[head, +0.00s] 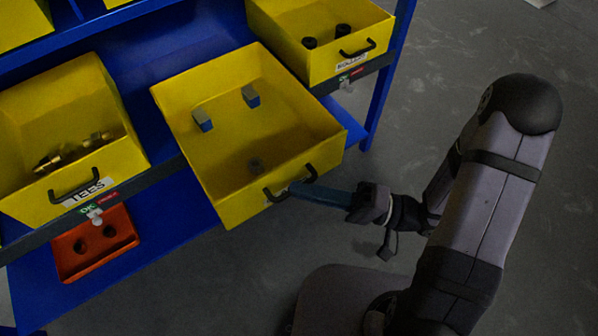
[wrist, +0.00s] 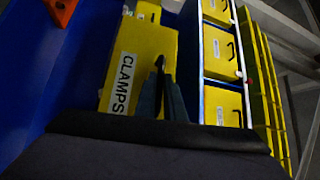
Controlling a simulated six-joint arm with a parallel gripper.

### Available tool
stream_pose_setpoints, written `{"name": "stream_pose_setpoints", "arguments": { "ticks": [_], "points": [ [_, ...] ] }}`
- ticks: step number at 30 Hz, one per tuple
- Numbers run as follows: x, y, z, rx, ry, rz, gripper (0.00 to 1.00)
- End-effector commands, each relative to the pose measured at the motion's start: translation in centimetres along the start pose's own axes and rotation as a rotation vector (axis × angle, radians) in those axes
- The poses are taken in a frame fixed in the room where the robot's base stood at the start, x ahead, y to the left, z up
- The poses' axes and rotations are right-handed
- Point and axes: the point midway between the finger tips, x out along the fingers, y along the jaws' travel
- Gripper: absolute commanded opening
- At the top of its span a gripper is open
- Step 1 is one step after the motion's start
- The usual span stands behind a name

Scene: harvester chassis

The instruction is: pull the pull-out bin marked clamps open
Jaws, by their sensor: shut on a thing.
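The yellow clamps bin (head: 215,188) stands far out from the blue rack, beyond its neighbours, in the head view. The bin's black handle (head: 311,172) is on the front face. My gripper (head: 294,188) is shut on this handle, with its blue fingers reaching in from the right. In the wrist view the fingers (wrist: 163,82) hide part of the handle.
A yellow bin with brass-coloured fittings (head: 125,170) is at left, and one with dark round parts (head: 378,62) is at upper right. An orange tray (head: 67,270) lies on the blue lower shelf (head: 160,245). Open grey floor lies to the right.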

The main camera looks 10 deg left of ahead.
Motion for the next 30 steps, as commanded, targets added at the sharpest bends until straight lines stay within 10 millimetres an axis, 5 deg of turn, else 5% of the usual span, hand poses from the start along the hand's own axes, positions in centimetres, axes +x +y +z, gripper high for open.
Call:
{"name": "stream_pose_setpoints", "arguments": {
  "ticks": [13, 16, 30],
  "points": [
    [-0.24, -0.07, 0.21, -0.002, -0.001, -0.002, 0.00],
    [-0.24, -0.06, 0.20, -0.002, -0.001, -0.002, 0.28],
    [-0.86, -0.03, 0.11, -0.001, 0.002, -0.001, 0.28]
  ]
}}
